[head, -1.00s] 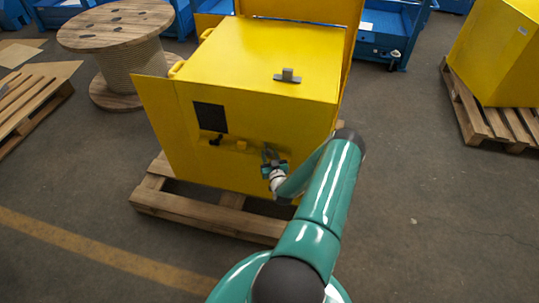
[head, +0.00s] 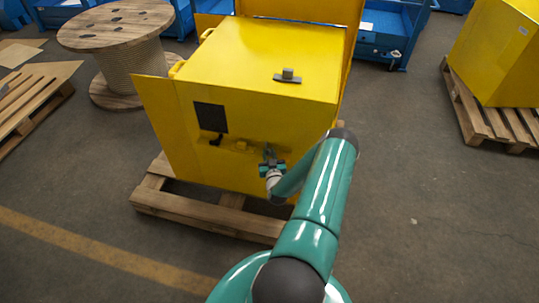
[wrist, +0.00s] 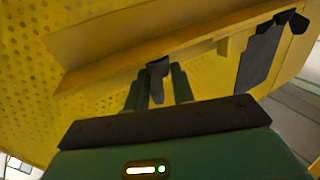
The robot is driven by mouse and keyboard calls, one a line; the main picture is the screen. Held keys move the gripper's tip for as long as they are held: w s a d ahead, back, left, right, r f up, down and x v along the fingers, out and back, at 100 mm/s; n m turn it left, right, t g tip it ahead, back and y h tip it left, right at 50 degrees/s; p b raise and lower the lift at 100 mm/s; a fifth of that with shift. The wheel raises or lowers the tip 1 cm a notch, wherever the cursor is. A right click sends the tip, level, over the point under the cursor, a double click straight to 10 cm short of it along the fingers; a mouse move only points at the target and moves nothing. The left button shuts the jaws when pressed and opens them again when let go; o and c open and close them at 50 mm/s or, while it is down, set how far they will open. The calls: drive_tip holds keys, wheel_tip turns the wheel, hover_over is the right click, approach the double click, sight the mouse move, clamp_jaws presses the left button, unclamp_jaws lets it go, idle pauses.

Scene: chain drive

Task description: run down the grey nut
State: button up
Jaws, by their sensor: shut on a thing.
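In the wrist view, my gripper (wrist: 160,84) has its two green fingers on either side of a small grey piece, which I take for the grey nut (wrist: 158,70). The fingers are shut on it, just below a yellow ledge (wrist: 205,38). The fingers hide part of the nut, and its thread does not show. In the head view, my gripper (head: 271,162) is at the lower right of the yellow cabinet's front face (head: 180,140). The nut is too small to make out there.
A dark panel (head: 210,117) with a black handle is on the cabinet front, left of my gripper; it also shows in the wrist view (wrist: 258,60). The cabinet stands on a wooden pallet (head: 190,212). A cable drum (head: 115,30) stands behind left.

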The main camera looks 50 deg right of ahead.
drive_tip(key=m+g+h, duration=0.1)
drive_tip(key=m+g, duration=0.1)
drive_tip(key=w+m+g+h, duration=0.1)
drive_tip(key=m+g+h, duration=0.1)
drive_tip(key=g, duration=0.1)
drive_tip(key=a+m+g+h, duration=0.1)
drive_tip(key=g+h, duration=0.1)
drive_tip(key=shift+w+m+g, duration=0.2)
drive_tip(key=shift+m+g, duration=0.1)
drive_tip(key=shift+m, duration=0.1)
drive_tip(key=m+g, duration=0.2)
drive_tip(key=g, duration=0.1)
drive_tip(key=m+g, duration=0.1)
drive_tip(key=g, duration=0.1)
drive_tip(key=shift+w+r+m+h, duration=0.1)
drive_tip(key=shift+w+m+h, duration=0.2)
drive_tip(key=shift+w+h, duration=0.1)
drive_tip(key=shift+w+d+m+g+y, duration=0.15)
drive_tip(key=shift+m+g, duration=0.6)
drive_tip(key=shift+g, duration=0.55)
drive_tip(key=shift+w+m+g+y, duration=0.15)
drive_tip(key=shift+m+g, duration=0.6)
drive_tip(key=shift+g, duration=0.55)
drive_tip(key=shift+s+g, duration=0.1)
drive_tip(key=shift+g, duration=0.2)
drive_tip(key=o, duration=0.8)
drive_tip(key=shift+c, duration=0.2)
drive_tip(key=v, duration=1.3)
drive_tip(key=shift+a, duration=0.35)
